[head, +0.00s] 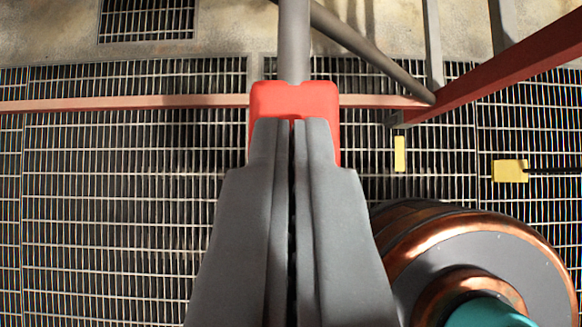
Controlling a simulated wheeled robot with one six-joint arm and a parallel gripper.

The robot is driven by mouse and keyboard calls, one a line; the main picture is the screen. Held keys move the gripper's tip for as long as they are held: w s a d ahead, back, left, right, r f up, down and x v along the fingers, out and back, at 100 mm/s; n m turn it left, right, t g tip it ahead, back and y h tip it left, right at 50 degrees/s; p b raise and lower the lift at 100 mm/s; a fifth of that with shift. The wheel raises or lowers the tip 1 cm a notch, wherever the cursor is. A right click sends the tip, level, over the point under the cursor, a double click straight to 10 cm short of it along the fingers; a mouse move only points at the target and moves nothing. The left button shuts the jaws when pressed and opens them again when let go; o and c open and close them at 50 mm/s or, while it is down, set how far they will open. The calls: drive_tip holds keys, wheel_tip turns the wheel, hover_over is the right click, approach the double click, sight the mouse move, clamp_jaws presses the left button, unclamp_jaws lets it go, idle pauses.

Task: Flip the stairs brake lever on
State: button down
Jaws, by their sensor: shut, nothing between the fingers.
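My gripper (293,124) points up the picture from the bottom middle, its two dark grey fingers shut together with only a thin dark line between them. A red block (293,93) sits just beyond the fingertips, joined to a grey post (294,40) that runs up out of the picture. The fingertips overlap the lower part of the red block; I cannot tell whether they touch it. No label shows, so I cannot tell whether this block and post are the stairs brake lever.
A metal grating (120,200) fills most of the view. A pale red rail (130,103) crosses it, meeting a red beam (510,68) at right. A copper-rimmed round machine (500,235) stands at lower right. A yellow block (510,170) with a black rod and a small yellow piece (400,153) lie beyond.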

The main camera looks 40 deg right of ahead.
drive_tip(key=shift+s+a+f+t+h, duration=0.15)
drive_tip(key=shift+f+t+h, duration=0.15)
drive_tip(key=shift+f, duration=0.3)
drive_tip(key=shift+s+a+f, duration=0.1)
drive_tip(key=shift+s+f, duration=0.1)
drive_tip(key=shift+f, duration=1.8)
drive_tip(key=shift+r, duration=0.1)
